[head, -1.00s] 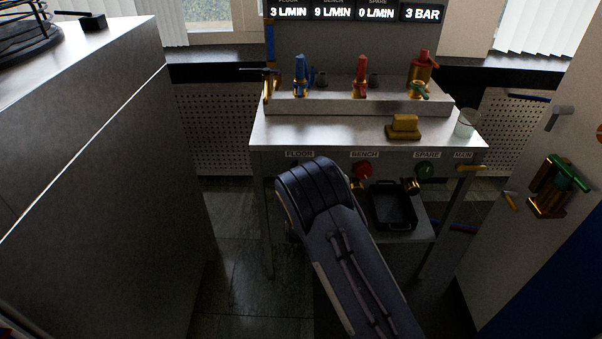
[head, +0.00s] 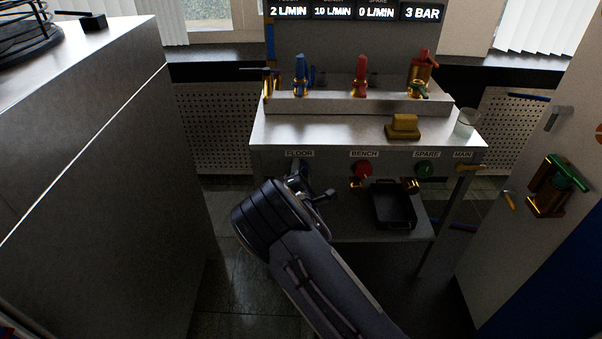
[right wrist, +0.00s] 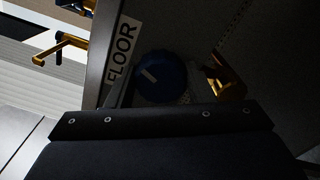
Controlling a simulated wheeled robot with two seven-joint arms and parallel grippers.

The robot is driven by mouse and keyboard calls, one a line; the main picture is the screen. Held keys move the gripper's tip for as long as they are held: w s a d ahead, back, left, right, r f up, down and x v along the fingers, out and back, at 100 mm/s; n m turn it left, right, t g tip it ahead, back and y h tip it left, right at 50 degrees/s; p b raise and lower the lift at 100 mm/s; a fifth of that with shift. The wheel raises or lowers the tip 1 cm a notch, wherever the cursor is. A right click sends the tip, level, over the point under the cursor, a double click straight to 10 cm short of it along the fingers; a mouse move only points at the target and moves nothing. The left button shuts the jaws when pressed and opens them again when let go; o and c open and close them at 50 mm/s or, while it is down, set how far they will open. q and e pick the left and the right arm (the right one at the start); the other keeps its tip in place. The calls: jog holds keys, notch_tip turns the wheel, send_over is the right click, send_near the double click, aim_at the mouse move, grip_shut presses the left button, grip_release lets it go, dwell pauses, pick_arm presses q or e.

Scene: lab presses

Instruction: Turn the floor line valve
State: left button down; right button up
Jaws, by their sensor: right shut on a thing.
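The floor line valve is a round blue knob (right wrist: 160,78) with a pale mark, beside the FLOOR label (right wrist: 122,52) in the right wrist view. In the head view that label (head: 299,154) is on the bench front, and the knob below it is mostly hidden by my right arm. My right gripper (head: 304,178) is at the knob, its fingers on either side and shut on it. The floor display (head: 288,12) reads 2 L/MIN. My left gripper is not in view.
A grey cabinet (head: 90,180) stands left. The bench display (head: 332,12) reads 10 L/MIN.

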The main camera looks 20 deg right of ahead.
dwell(0.3)
jog(key=o, duration=1)
jog(key=p+v, duration=0.1)
jog(key=v, duration=0.7)
jog(key=shift+d, duration=0.1)
